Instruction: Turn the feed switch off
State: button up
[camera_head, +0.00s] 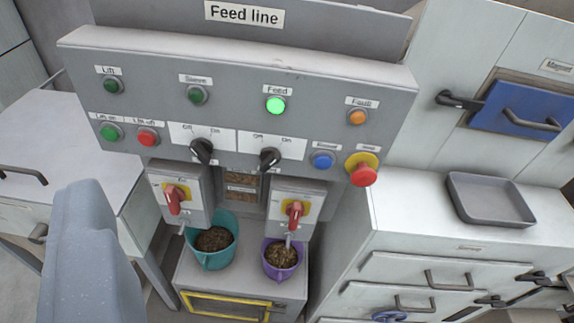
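The feed switch appears to be the black rotary knob (270,158) on the grey control panel (330,110), below the Feed lamp. Its plate reads Off at left and On at right, and the knob tilts up to the right, toward On. The Feed lamp (275,105) above it glows bright green. A similar black knob (202,151) to its left tilts up to the left, toward Off. A pale grey part of mine, seemingly my gripper (95,260), fills the lower left, apart from the panel. Its fingertips cannot be made out, nor whether it is open.
Below the panel, two boxes carry red handles (174,199) (295,214). A teal bucket (208,260) and a purple bucket (283,272) of pellets stand beneath. A blue button (323,160) and red stop button (364,175) lie right of the knob. A grey tray (490,215) sits on the right cabinet.

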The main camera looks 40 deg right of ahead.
jog(key=shift+d, duration=0.2)
jog(key=w+f+m+t+y+p, duration=0.1)
jog(key=w+f+m+p, duration=0.1)
jog(key=w+f, duration=0.35)
jog(key=m+g+h+p, duration=0.2)
jog(key=m+h+p, duration=0.3)
jog(key=m+h, duration=0.6)
send_near(269, 165)
jog(key=x, duration=0.8)
jog(key=shift+w+d+f, duration=0.1)
jog(key=shift+c, duration=0.3)
